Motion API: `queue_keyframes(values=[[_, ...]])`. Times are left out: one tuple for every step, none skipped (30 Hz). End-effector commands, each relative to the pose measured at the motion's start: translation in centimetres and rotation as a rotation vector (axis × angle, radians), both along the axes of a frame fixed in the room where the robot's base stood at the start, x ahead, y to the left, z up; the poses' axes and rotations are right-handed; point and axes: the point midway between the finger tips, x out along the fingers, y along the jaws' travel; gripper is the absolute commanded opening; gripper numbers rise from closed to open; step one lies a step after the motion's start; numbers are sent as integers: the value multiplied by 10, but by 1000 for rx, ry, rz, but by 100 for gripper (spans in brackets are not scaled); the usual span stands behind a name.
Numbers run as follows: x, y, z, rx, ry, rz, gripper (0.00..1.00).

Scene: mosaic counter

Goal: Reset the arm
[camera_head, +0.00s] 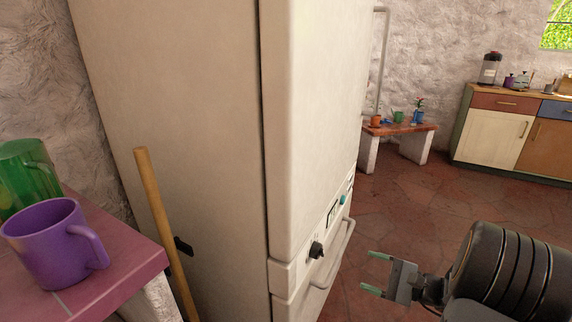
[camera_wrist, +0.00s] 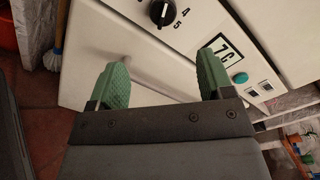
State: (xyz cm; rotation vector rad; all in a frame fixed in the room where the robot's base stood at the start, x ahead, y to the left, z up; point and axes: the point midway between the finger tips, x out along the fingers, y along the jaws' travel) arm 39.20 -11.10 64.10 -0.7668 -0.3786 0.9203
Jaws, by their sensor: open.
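My gripper (camera_head: 374,271) is at the lower right in the head view, in front of the white fridge-like appliance (camera_head: 310,120). Its two green fingertips are apart with nothing between them. In the wrist view my gripper (camera_wrist: 162,82) also shows spread and empty, facing the appliance's panel with a black knob (camera_wrist: 163,12), a display reading 76 (camera_wrist: 229,52) and a teal button (camera_wrist: 240,77). The gap between fingertips and panel is hard to judge.
A purple mug (camera_head: 52,243) and a green mug (camera_head: 27,176) stand on a tiled ledge (camera_head: 130,262) at left. A wooden stick (camera_head: 160,215) leans beside the appliance. A low bench (camera_head: 405,131) and cabinets (camera_head: 497,135) stand at the back right. Red floor (camera_head: 430,200) between is clear.

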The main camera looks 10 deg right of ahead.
Motion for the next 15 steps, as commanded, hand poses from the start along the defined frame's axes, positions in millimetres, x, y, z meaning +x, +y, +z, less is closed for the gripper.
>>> queue_keyframes(values=[[-1, 9, 18, -29, 9, 34, 74], [-3, 15, 26, -52, 18, 60, 74], [-5, 26, 39, -91, 31, 103, 74], [-8, 35, 50, -125, 43, 140, 74], [-11, 44, 61, -166, 57, 179, 74], [-17, 57, 78, -228, 73, 237, 74], [-22, 66, 90, -279, 84, 283, 74], [-27, 75, 102, -334, 95, 328, 74], [-35, 86, 117, -411, 108, 387, 74], [-40, 92, 129, -471, 113, 427, 74], [-46, 98, 139, -531, 117, 467, 74], [-54, 105, 153, -613, 120, 516, 74], [-59, 109, 165, -675, 117, 550, 74], [-64, 112, 176, -739, 114, 583, 74], [-70, 115, 191, -824, 103, 623, 74]])
